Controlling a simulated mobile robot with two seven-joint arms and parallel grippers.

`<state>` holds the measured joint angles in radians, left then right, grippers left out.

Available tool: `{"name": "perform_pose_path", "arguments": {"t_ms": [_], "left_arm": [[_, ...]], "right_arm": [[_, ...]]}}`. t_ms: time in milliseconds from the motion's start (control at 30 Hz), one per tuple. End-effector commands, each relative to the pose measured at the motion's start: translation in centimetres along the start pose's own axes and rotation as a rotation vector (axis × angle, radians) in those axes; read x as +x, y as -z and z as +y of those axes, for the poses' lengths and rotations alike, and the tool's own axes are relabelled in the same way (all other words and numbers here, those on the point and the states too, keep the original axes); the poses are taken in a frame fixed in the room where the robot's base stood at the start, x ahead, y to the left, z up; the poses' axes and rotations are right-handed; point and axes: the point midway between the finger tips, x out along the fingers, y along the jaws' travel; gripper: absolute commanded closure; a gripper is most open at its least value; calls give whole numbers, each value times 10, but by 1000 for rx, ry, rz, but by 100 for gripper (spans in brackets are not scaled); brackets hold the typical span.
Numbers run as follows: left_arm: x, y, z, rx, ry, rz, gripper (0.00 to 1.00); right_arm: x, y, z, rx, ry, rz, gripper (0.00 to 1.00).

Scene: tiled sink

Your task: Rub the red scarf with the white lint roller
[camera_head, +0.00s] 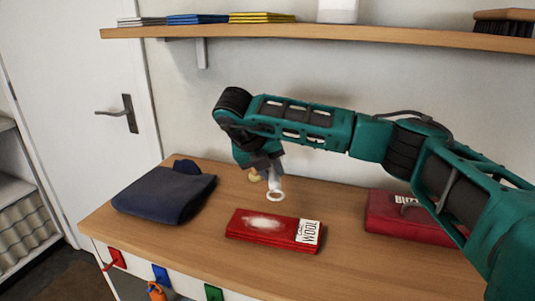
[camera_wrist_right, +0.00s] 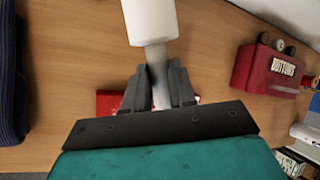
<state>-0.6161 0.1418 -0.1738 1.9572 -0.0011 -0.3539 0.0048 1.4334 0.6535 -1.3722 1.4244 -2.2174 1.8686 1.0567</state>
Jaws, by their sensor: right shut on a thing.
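The red scarf (camera_head: 262,238) lies folded flat on the wooden table, with a whitish fuzzy patch on top and a white "WOOL" label at its right end. My right gripper (camera_head: 262,166) is behind and above it, shut on the handle of the white lint roller (camera_head: 275,184). In the right wrist view the gripper (camera_wrist_right: 160,85) grips the handle, and the white roller head (camera_wrist_right: 150,20) sticks out beyond the fingers. A little of the scarf (camera_wrist_right: 108,102) shows behind the fingers. The roller appears apart from the scarf. My left gripper is out of view.
A folded navy garment (camera_head: 165,193) lies left on the table (camera_head: 210,268). A dark red "BUTTONS" box (camera_head: 385,215) stands right, partly behind my arm. A wall shelf (camera_head: 330,33) with folded cloths and a brush (camera_head: 505,22) is above. The table in front of the scarf is clear.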

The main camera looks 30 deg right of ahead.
Motion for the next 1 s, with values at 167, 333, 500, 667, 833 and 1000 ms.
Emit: {"name": "perform_pose_path", "arguments": {"t_ms": [167, 333, 500, 667, 833, 1000], "left_arm": [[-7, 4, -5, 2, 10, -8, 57], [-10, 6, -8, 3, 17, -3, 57], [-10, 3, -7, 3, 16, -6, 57], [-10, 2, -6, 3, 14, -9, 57], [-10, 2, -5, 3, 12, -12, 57], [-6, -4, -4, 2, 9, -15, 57]], "right_arm": [[-14, -11, -12, 2, -1, -2, 99], [-19, -16, -17, 0, -2, -2, 99], [-19, -16, -17, -1, -2, -2, 99], [-18, -16, -17, -1, -1, -2, 99], [-18, -16, -17, -1, -1, -2, 99], [-18, -12, -11, -41, -19, -21, 99]]}}
